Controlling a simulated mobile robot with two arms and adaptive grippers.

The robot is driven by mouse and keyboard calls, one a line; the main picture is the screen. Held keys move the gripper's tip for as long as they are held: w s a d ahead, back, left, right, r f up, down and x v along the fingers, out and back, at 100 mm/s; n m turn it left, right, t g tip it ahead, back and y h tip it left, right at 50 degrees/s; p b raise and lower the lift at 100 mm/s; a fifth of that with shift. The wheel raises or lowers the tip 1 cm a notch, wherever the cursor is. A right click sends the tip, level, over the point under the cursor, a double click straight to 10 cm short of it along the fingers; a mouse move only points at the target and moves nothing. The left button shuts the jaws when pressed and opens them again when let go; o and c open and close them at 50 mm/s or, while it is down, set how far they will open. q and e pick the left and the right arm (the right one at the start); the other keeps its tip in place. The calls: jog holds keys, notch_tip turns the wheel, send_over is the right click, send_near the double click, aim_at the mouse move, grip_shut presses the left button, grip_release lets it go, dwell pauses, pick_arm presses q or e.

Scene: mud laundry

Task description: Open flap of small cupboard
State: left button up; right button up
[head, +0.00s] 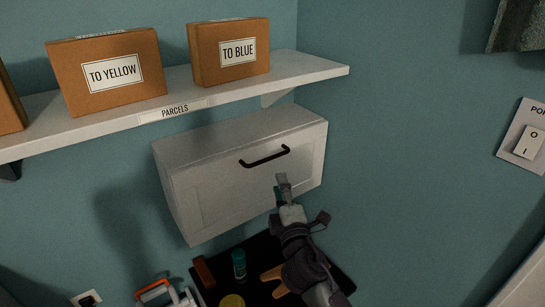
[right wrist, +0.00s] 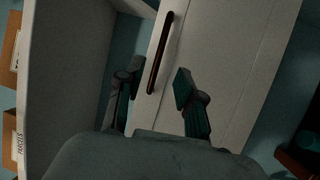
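The small white cupboard (head: 240,165) hangs on the teal wall under the parcel shelf. Its front flap (head: 225,200) looks shut and carries a dark bar handle (head: 265,157) near its upper edge. My right gripper (head: 281,190) is in front of the flap, just below the right end of the handle. In the right wrist view my right gripper (right wrist: 155,88) has its fingers spread apart, with the handle (right wrist: 160,52) ahead between them and no visible contact. My left gripper is not in view.
The shelf (head: 290,72) above holds brown parcel boxes (head: 108,72), one marked TO BLUE (head: 230,52). Below is a dark tray (head: 338,277) with a green bottle (head: 239,265) and other items. A switch (head: 528,142) is on the right wall.

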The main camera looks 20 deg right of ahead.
aim_at(273, 156)
jog(key=p+x, duration=0.1)
jog(key=x, duration=1)
jog(key=shift+f, duration=0.15)
jog(key=shift+s, duration=0.1)
grip_shut()
